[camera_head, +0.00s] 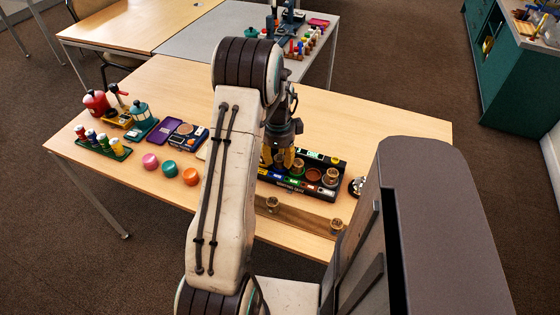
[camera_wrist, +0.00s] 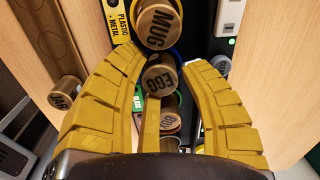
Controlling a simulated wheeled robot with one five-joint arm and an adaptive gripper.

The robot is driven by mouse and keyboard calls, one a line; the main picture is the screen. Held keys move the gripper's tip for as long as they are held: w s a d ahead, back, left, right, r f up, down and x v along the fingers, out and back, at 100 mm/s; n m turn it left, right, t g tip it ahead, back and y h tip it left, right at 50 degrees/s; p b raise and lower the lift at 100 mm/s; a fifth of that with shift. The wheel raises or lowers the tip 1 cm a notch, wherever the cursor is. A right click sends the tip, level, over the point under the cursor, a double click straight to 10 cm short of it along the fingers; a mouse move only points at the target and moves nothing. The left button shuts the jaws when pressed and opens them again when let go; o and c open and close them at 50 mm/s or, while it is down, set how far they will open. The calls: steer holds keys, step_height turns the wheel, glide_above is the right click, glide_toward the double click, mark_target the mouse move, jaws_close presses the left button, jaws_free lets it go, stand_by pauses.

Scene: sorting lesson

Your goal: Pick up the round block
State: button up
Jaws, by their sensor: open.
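Several round, brass-coloured blocks with dark lettering are in view; I cannot tell which one the task means. In the wrist view the block marked EGG (camera_wrist: 159,80) lies between the yellow fingers of my gripper (camera_wrist: 162,64), with a gap to the right finger; contact on the left is unclear. The block marked MUG (camera_wrist: 158,20) is just beyond the fingertips. Another block (camera_wrist: 170,122) shows below EGG, partly hidden. In the head view my gripper (camera_head: 278,160) is open over the left part of the dark sorting tray (camera_head: 291,188).
A round block stands in the tray's right part (camera_head: 331,177). Two more stand along the table's front edge, one at the middle (camera_head: 272,204) and one at the right (camera_head: 337,225). The table's back right is clear.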

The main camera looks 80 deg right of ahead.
steer(key=shift+f, duration=0.1)
steer(key=c, duration=0.5)
steer(key=shift+c, duration=0.2)
steer(key=shift+r, duration=0.25)
